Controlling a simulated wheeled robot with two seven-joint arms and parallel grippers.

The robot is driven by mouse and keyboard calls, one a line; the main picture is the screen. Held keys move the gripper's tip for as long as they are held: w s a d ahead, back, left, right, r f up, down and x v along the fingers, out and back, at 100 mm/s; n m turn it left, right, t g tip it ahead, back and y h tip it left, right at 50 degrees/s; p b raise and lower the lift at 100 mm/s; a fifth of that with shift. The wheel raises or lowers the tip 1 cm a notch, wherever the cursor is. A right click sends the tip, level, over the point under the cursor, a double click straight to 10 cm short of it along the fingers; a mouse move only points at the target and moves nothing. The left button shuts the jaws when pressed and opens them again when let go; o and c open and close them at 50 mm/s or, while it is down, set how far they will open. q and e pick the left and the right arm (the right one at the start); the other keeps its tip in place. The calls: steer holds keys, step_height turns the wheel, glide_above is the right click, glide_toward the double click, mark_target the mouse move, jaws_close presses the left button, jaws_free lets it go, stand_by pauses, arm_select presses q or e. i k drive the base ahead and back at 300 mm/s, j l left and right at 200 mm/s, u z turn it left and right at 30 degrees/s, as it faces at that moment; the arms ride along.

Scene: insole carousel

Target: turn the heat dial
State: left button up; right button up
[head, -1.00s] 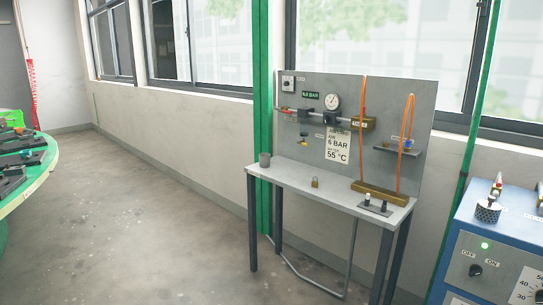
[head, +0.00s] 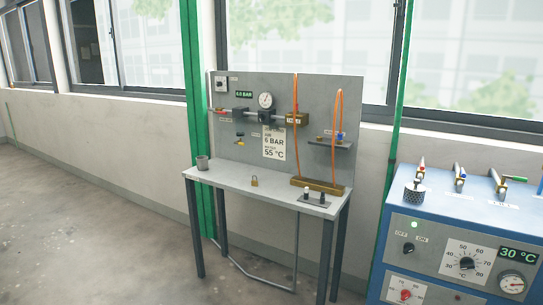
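The heat dial (head: 467,264) is a black round knob on a white scale plate marked with temperatures, on the front of a blue machine (head: 450,210) at the lower right of the head view. A green display (head: 518,254) beside it reads 30 °C. A sign (head: 274,143) on the grey panel reads 6 BAR and 55 °C. Neither of my grippers is in the view.
An OFF/ON switch (head: 408,248), a red button (head: 405,295) and a round gauge (head: 512,283) share the machine's front. The floor at left is clear.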

mark_target(467, 263)
steer(key=z, duration=1.25)
